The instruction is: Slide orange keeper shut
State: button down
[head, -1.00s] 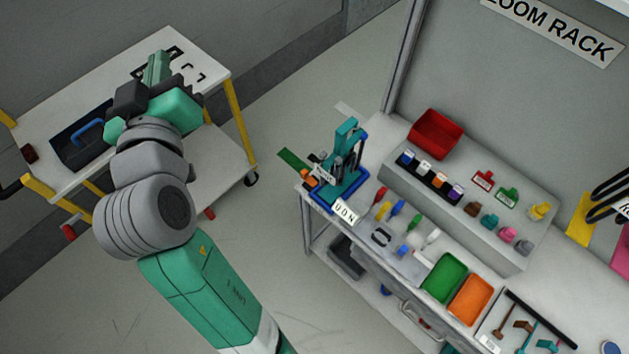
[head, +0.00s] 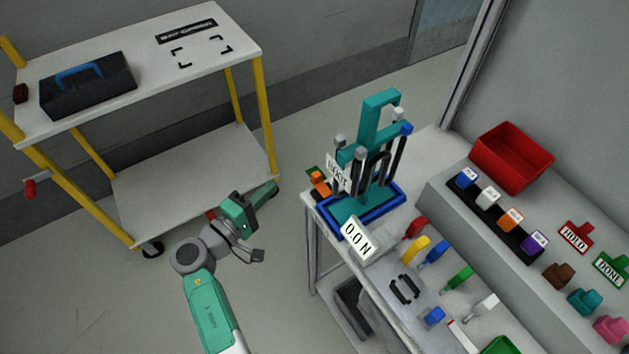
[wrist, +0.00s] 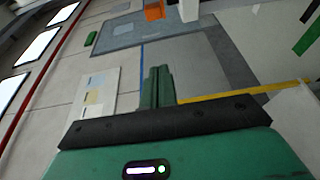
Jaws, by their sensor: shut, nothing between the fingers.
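The orange keeper (head: 319,183) sits at the left corner of the bench, beside a teal stand in a blue-edged tray (head: 348,222). A small green piece (head: 312,171) lies just behind it. From this angle I cannot tell how far the keeper is slid. My gripper (head: 270,190) is shut and empty, left of the bench corner and apart from the keeper. In the wrist view my closed green fingers (wrist: 158,84) point ahead over the floor. An orange piece (wrist: 154,10), probably the keeper, shows at the top edge there.
A white cart (head: 190,90) with yellow legs and a black toolbox (head: 88,88) stands at the left. A white tag (head: 357,239) and several coloured pieces lie on the bench. A red bin (head: 511,160) is on the right. Open floor lies between cart and bench.

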aim_at(321, 184)
jog(key=w+d+b, duration=0.3)
jog(key=w+d, duration=0.1)
jog(key=d, duration=0.4)
jog(key=shift+w+d+r, duration=0.15)
jog(key=shift+w+d, duration=0.05)
jog(key=shift+s, duration=0.1)
dwell(0.3)
